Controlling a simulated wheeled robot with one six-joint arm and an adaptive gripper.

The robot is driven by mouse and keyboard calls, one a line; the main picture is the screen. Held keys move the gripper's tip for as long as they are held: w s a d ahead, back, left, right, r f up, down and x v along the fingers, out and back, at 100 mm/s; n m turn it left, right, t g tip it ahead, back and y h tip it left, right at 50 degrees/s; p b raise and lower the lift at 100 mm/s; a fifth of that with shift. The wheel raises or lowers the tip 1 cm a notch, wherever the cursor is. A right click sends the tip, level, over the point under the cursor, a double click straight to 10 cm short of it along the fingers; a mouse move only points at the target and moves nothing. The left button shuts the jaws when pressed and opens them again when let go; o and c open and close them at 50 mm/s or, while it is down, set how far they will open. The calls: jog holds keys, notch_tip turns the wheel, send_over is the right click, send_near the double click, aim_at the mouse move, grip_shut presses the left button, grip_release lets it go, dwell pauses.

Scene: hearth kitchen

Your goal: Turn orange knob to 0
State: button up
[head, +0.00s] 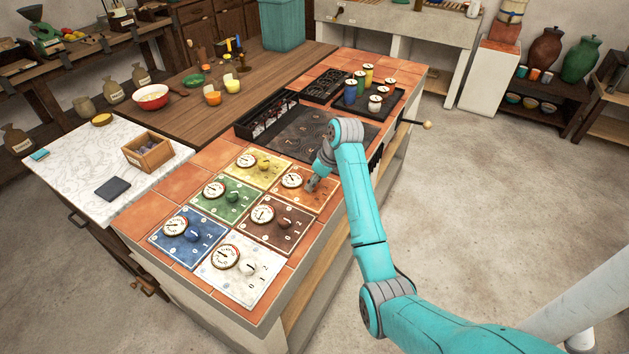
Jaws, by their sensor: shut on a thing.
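The orange panel (283,193) lies on the tiled counter top, at the upper right of a group of coloured panels. It carries a round white dial (292,180) on its left part. My gripper (311,186) is down at the right part of this panel and is shut on the orange knob. The gripper hides the knob, so its pointer and the number it faces cannot be read. The dial's needle is too small to read surely.
Close by lie the yellow panel (247,172), green panel (212,204), brown panel (283,237), blue panel (176,254) and white panel (243,284), each with a knob and dial. A dark plate (300,128) and a tray of coloured jars (388,108) stand behind.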

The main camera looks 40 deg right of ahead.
jog(key=shift+m, duration=0.3)
jog(key=m+h, duration=0.2)
jog(key=m, duration=0.2)
jog(key=shift+a, duration=0.15)
jog(key=m, duration=0.2)
jog(key=m+h, duration=0.1)
jog(key=m, duration=0.2)
jog(key=shift+a+g+h, duration=0.1)
jog(key=shift+g+h, duration=0.2)
jog(key=m+g+h, duration=0.1)
jog(key=m, duration=0.3)
jog(key=shift+a, duration=0.1)
jog(key=shift+w+m+g+h, duration=0.1)
jog(key=shift+m+g+h, duration=0.5)
jog(key=shift+m, duration=1.5)
jog(key=o, duration=1.1)
